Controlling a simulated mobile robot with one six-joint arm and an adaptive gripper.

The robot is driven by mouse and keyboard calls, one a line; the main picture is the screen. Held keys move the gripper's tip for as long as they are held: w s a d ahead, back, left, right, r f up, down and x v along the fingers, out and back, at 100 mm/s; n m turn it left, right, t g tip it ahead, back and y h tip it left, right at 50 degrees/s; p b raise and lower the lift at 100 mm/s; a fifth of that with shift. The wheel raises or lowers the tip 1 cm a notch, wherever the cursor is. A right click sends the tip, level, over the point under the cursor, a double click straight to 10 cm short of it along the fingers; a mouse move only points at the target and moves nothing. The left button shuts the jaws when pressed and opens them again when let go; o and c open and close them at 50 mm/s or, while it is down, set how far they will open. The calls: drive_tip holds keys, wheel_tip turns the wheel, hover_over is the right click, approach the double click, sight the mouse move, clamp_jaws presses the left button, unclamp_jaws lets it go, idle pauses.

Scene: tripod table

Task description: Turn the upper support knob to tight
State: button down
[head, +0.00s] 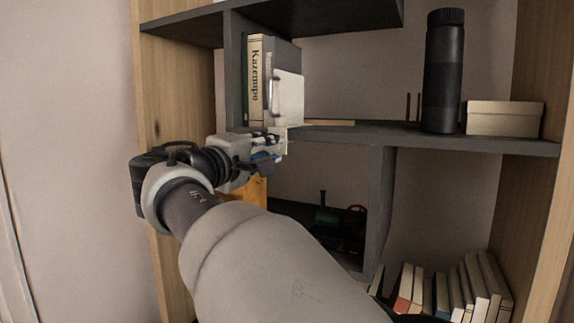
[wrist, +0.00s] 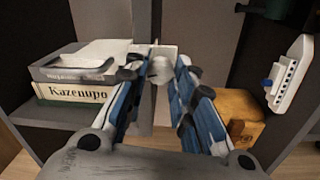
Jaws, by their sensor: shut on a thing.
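The knob (wrist: 160,70) is a small rounded pale grey piece in the wrist view, in front of a white plate (wrist: 166,50) at the front edge of the grey shelf unit. My gripper (wrist: 159,77) has its blue-and-white fingers on both sides of the knob and is shut on it. In the head view my gripper (head: 272,143) reaches the shelf edge just below the upright books, and the knob is hidden there. No marking shows which way the knob is turned. I see no tripod table.
Books (head: 256,80) marked "Kazenupo" stand just above my gripper. An orange-brown wooden box (wrist: 242,112) is close by, below the shelf. A black bottle (head: 442,75) and a beige box (head: 504,118) stand further right on the shelf. A white slotted device (wrist: 291,74) is at the wrist view's right.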

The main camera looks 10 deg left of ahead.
drive_tip(key=shift+m+b, duration=0.95)
drive_tip(key=shift+m, duration=0.55)
drive_tip(key=c, duration=1.3)
unclamp_jaws()
drive_tip(key=shift+c, duration=0.2)
drive_tip(key=v, duration=1.2)
